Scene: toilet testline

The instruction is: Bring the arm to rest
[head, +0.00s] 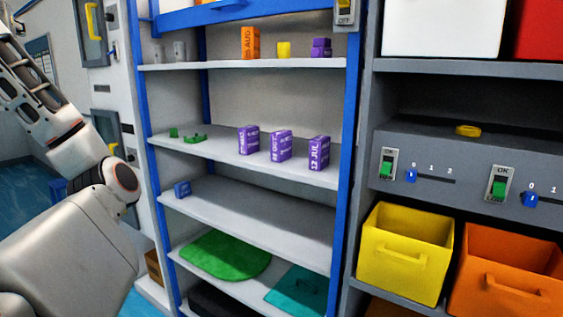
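My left arm comes in at the left of the head view, bent and raised, in front of the white cabinet side. Its gripper is beyond the picture's upper left edge and does not show. My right arm and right gripper are not in view. No object is seen held.
A blue-framed shelf unit (353,130) holds purple boxes (280,146), an orange box (250,43), green pieces (195,138) and a green mat (226,256). At right, a grey unit (460,68) has switches, sliders, a yellow bin (403,255) and an orange bin (505,280).

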